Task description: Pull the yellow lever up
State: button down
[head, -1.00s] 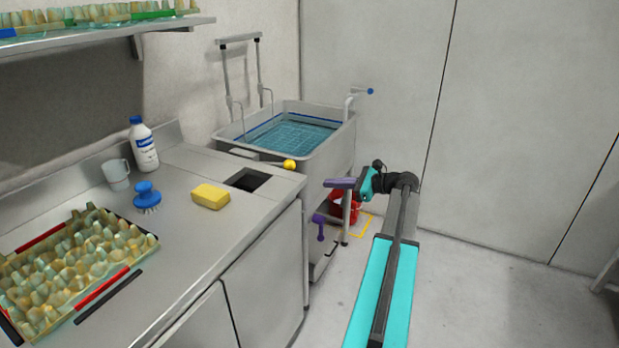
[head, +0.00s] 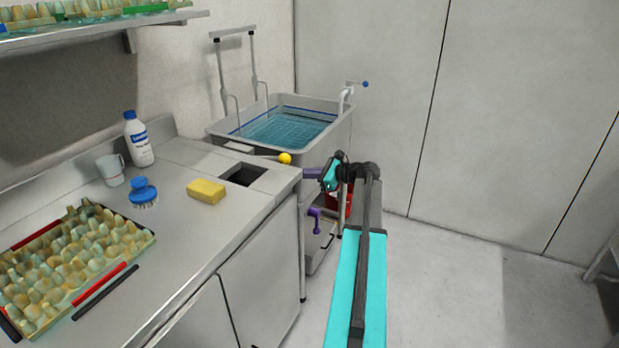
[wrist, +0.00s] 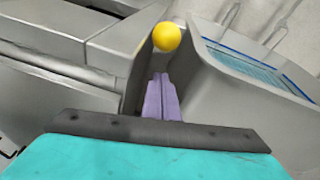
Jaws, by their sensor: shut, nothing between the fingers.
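The yellow lever shows as a yellow ball knob (head: 285,158) on a thin rod along the near edge of the sink basin, by the counter's right end. The knob also shows in the wrist view (wrist: 167,37), just beyond the fingertips. My gripper (head: 308,174) has purple fingers and sits to the right of the knob and a little lower in the head view. In the wrist view the two purple fingers (wrist: 161,82) are together with nothing between them, pointing toward the knob. A small gap seems to lie between fingertips and knob. Most of the rod is hidden in the wrist view.
The counter (head: 225,215) holds a yellow sponge (head: 206,191), a blue brush, a bottle and an egg tray. A purple handle (head: 315,218) is below. Floor at right is clear.

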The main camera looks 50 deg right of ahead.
jog(key=shift+w+a+r, duration=0.2)
jog(key=shift+w+r, duration=0.05)
jog(key=shift+r, duration=0.3)
jog(key=shift+w+a+r, duration=0.15)
jog(key=shift+w+r, duration=0.05)
jog(key=shift+r, duration=0.3)
jog(key=shift+a, duration=0.1)
jog(key=shift+r, duration=0.1)
